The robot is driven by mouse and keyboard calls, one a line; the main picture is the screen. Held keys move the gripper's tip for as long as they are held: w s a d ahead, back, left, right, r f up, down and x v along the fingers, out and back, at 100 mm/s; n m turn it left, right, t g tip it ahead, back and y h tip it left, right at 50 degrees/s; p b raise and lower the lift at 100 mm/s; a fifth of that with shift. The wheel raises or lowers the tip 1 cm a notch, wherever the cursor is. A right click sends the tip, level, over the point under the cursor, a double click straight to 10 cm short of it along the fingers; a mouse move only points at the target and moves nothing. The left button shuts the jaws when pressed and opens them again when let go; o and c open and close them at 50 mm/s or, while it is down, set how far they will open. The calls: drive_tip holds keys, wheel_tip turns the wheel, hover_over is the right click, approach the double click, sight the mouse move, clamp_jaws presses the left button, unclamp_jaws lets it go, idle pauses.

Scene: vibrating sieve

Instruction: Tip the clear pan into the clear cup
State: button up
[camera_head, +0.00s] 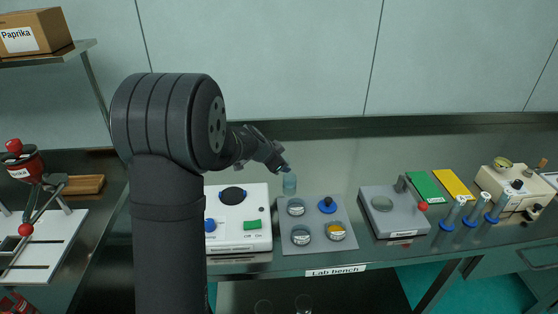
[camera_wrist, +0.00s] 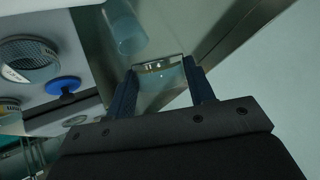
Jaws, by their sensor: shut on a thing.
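My gripper (camera_wrist: 160,85) is shut on the clear pan (camera_wrist: 160,73), which spans between its two fingers in the wrist view. The pan's rim shows there, but its contents are hard to make out. The clear cup (camera_wrist: 124,28) stands just beyond the pan, slightly left of it in that view. In the head view the cup (camera_head: 289,184) is a pale blue-tinted cylinder on the bench, behind the grey tray. My gripper (camera_head: 284,169) is just above the cup there, with the wrist tilted; the pan is too small to tell apart.
The grey tray (camera_head: 318,255) holds several round sieve parts and a blue-knobbed piece (camera_head: 327,205). A white vibrating machine (camera_head: 236,240) stands left of the cup. A grey device (camera_head: 407,220) with a red knob stands to the right. The bench behind the cup is clear.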

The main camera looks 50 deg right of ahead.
sight(289, 163)
drive_tip(key=shift+s+d+f+m+t+y, duration=0.1)
drive_tip(key=shift+f+m+t+y, duration=0.15)
drive_tip(key=shift+t+y, duration=0.35)
drive_tip(key=shift+s+d+m+t+y, duration=0.2)
drive_tip(key=shift+m+t+y, duration=0.15)
drive_tip(key=shift+t+y, duration=0.25)
drive_tip(key=shift+s+d+m+t+y, duration=0.15)
drive_tip(key=shift+m+t+y, duration=0.2)
drive_tip(key=shift+y, duration=0.35)
drive_tip(key=shift+s+d+f+m+t+y, duration=0.2)
drive_tip(key=shift+s+d+m+t+y, duration=0.05)
drive_tip(key=shift+t+y, duration=0.45)
drive_tip(key=shift+s+d+f+m+t+y, duration=0.1)
drive_tip(key=shift+s+d+m+t+y, duration=0.1)
drive_tip(key=shift+t+y, duration=0.3)
drive_tip(key=shift+s+d+f+m+t+y, duration=0.1)
drive_tip(key=shift+s+d+m+t+y, duration=0.15)
drive_tip(key=shift+t, duration=0.3)
drive_tip(key=shift+s+d+r+m+t+y, duration=0.15)
drive_tip(key=shift+m+t+y, duration=0.1)
drive_tip(key=shift+t+y, duration=0.25)
drive_tip(key=shift+s+d+m+t+y, duration=0.1)
drive_tip(key=shift+m+t+y, duration=0.1)
drive_tip(key=shift+t+y, duration=0.25)
